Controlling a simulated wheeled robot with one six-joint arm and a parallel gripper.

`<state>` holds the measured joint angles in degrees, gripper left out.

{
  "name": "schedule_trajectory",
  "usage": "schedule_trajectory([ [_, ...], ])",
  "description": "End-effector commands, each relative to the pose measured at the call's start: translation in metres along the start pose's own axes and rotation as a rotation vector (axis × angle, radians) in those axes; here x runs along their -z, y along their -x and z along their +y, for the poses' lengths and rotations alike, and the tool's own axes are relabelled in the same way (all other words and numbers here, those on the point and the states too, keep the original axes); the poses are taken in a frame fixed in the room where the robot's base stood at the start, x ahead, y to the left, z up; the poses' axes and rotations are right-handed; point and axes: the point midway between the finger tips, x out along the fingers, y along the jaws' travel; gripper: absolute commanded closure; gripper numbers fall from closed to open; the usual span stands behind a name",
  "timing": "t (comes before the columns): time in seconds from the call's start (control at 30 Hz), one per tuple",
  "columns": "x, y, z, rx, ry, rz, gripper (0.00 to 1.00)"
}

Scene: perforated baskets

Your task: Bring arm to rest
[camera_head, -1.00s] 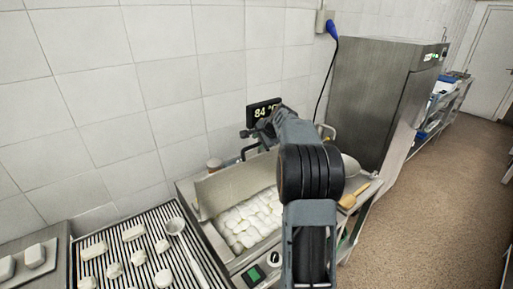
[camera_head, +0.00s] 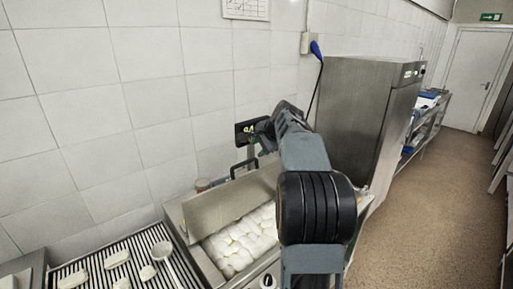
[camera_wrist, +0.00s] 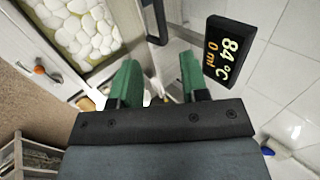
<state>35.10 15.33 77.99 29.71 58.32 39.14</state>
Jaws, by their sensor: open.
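My gripper shows in the wrist view (camera_wrist: 155,85) with its two green fingers apart and nothing between them. In the head view my arm reaches up and away over the right side of a metal basin, and its gripper end is small and partly hidden by the arm. The basin (camera_head: 185,232) is full of white lumps (camera_head: 238,240), which also show at upper left in the wrist view (camera_wrist: 75,30). A black display (camera_wrist: 229,52) reading 84 °C and 0 min is just right of the fingers in the wrist view.
A ridged rack (camera_head: 100,262) with white pieces and a ladle (camera_head: 170,250) lies left of the basin. A tall steel cabinet (camera_head: 362,120) stands to the right along the tiled wall. Open brown floor (camera_head: 430,190) lies at far right.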

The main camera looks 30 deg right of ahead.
Motion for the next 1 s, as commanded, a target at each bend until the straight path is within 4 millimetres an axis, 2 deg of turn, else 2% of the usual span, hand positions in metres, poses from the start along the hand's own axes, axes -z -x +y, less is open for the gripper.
schedule_trajectory([
  [0.27, 0.0, 0.0, 0.0, 0.0, 0.006, 0.0, 0.59],
  [0.37, 0.001, -0.001, 0.0, -0.001, 0.06, 0.006, 0.59],
  [0.43, 0.002, -0.012, 0.018, -0.049, 0.136, 0.007, 0.59],
  [0.5, -0.003, -0.022, 0.046, -0.121, 0.222, -0.004, 0.59],
  [0.57, -0.02, -0.024, 0.068, -0.178, 0.324, -0.019, 0.59],
  [0.8, -0.132, -0.007, 0.149, -0.337, 0.828, -0.116, 0.59],
  [0.9, -0.173, 0.004, 0.182, -0.368, 1.019, -0.152, 0.59],
  [1.0, -0.206, 0.014, 0.212, -0.377, 1.176, -0.176, 0.59],
])
